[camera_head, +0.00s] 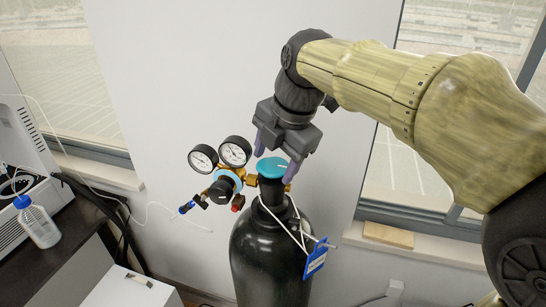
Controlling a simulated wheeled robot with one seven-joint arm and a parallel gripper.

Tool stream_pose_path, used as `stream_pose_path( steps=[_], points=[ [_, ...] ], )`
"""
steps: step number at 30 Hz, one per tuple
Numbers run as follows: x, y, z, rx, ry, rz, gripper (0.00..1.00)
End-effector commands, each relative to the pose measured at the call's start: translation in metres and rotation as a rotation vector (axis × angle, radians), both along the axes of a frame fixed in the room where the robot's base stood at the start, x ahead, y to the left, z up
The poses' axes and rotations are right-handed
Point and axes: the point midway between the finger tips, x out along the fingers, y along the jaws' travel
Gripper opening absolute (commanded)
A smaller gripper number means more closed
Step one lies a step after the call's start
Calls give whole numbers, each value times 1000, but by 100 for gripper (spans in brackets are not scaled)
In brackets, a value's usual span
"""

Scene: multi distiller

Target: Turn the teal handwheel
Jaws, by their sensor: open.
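The teal handwheel (271,167) sits on top of a black gas cylinder (268,258), at the valve. My gripper (273,165) points down over it with the jaws open. One finger is at the upper left of the wheel and the other at its lower right, so the wheel lies between them. I cannot tell whether either finger touches the wheel. A brass regulator with two round gauges (235,151) is attached on the left side of the valve.
A blue tag (316,258) hangs on white cord from the cylinder neck. A blue-capped bottle (38,222) stands on the dark counter at left. A wooden block (388,235) lies on the right windowsill. Wall and windows are behind.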

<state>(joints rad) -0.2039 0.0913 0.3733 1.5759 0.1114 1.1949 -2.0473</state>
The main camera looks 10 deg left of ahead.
Motion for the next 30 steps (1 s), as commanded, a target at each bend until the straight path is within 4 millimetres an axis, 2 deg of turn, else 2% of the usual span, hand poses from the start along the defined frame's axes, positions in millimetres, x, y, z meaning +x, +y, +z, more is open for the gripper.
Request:
stream_pose_path(
  steps=[7, 8, 12, 23, 30],
  points=[
    [0, 0, -1, 0, -1, 0, 61],
    [0, 0, -1, 0, 0, 0, 57],
    [-1, 2, -1, -1, 0, 4, 30],
    [-2, 4, -1, -1, 2, -18, 30],
    [-3, 4, -1, -2, 2, -116, 30]
  ],
)
